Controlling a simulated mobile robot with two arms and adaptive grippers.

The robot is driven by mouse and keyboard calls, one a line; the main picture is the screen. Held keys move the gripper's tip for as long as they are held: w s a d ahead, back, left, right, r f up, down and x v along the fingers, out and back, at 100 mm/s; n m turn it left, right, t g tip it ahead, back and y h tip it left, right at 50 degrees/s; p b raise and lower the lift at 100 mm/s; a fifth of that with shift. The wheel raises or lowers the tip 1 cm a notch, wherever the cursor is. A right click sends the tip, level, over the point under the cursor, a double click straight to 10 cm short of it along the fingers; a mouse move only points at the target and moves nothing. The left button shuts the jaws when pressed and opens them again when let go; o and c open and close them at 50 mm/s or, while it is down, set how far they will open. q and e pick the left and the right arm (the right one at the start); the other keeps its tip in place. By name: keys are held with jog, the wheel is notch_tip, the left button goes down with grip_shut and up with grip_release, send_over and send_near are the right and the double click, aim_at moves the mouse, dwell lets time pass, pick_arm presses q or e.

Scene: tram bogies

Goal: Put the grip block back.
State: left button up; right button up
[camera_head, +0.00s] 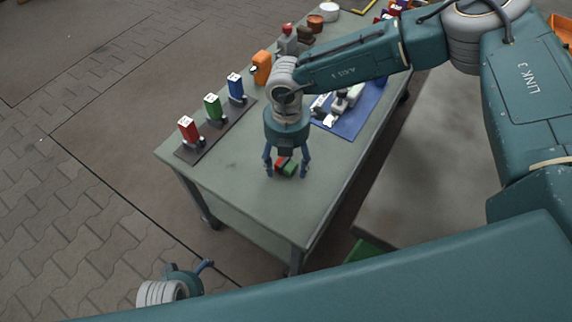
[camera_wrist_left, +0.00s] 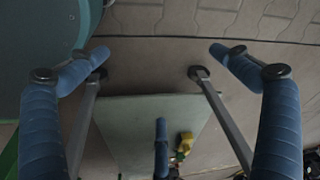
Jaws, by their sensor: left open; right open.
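A small block with red and green parts (camera_head: 286,167) lies on the grey-green table, between the fingers of my right gripper (camera_head: 286,173). I take it to be the grip block. The right gripper points down and its fingers are apart; I cannot tell whether they touch the block. A dark rack strip (camera_head: 217,130) at the table's left edge carries a red block (camera_head: 188,129), a green block (camera_head: 212,107) and a blue block (camera_head: 236,88) standing upright. My left gripper (camera_head: 206,266) is off the table at lower left. In the left wrist view it (camera_wrist_left: 157,62) is open and empty.
A blue mat (camera_head: 352,120) with grey parts lies right of the right gripper. An orange item (camera_head: 262,66) and a red-topped item (camera_head: 287,38) stand further back. The table's front part (camera_head: 300,215) is clear. Paved floor lies to the left.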

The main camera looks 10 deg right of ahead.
jog(key=c, duration=1.3)
jog(key=shift+r, duration=0.1)
